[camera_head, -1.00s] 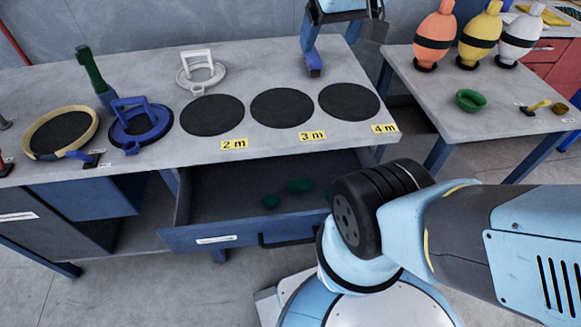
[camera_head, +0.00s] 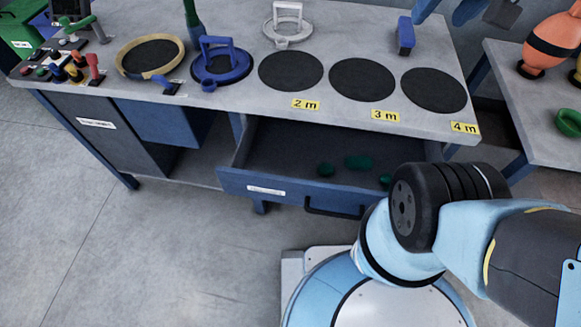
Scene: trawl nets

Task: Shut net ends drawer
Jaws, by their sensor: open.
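The drawer (camera_head: 290,192) is pulled out from under the workbench, in the middle of the head view. It has a blue front, a white label too small to read and a dark bar handle (camera_head: 333,212). Several green pieces (camera_head: 358,162) lie inside it. My arm's large joint hides the drawer's right end. Only the lower part of my gripper (camera_head: 438,18) shows, at the top edge above the back of the bench. Its light blue fingers are apart, with nothing visible between them. It is well away from the drawer front.
The workbench (camera_head: 225,100) carries black discs marked 2 m, 3 m and 4 m, a blue ring tool (camera_head: 222,65), a white one (camera_head: 289,22) and a small blue block (camera_head: 405,36). A second table (camera_head: 530,130) stands at right. Floor in front at left is clear.

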